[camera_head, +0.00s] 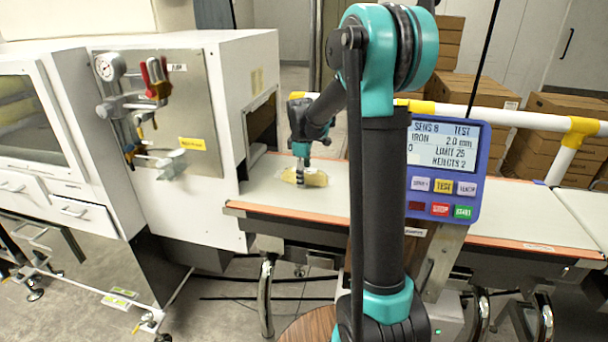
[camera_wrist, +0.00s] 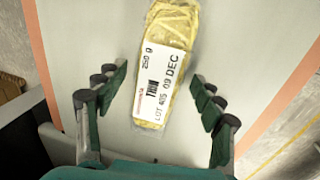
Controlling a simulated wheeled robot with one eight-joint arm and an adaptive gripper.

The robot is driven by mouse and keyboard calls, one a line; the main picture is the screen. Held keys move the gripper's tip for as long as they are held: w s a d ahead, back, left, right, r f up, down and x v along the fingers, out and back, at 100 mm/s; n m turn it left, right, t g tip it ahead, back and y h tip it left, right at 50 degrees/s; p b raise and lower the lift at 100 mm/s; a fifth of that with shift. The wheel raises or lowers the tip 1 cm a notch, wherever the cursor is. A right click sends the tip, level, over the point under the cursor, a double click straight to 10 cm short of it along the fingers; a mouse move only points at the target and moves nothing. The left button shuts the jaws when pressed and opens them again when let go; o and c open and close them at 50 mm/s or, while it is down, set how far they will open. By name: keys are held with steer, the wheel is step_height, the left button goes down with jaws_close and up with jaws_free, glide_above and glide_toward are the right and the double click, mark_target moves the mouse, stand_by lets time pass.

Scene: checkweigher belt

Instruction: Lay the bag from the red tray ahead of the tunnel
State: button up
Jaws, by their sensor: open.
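A clear bag with yellow contents (camera_head: 312,178) lies flat on the pale belt (camera_head: 262,191), just outside the opening of the tunnel (camera_head: 262,118). My gripper (camera_head: 300,180) is right over the bag in the head view. In the wrist view my gripper (camera_wrist: 158,98) is open, with a finger on each side of the bag's near end and a gap at both sides. No red tray is in view.
A display panel (camera_head: 445,165) with buttons stands in front of the belt. A white rail with yellow joints (camera_head: 510,118) runs behind it. The white machine (camera_head: 185,140) is left of the belt. Cardboard boxes (camera_head: 565,125) are stacked behind.

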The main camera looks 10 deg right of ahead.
step_height(320, 180, up, 12)
steer(key=s, duration=0.2)
steer(key=shift+a, duration=0.4)
steer(key=shift+c, duration=0.6)
stand_by(0.5)
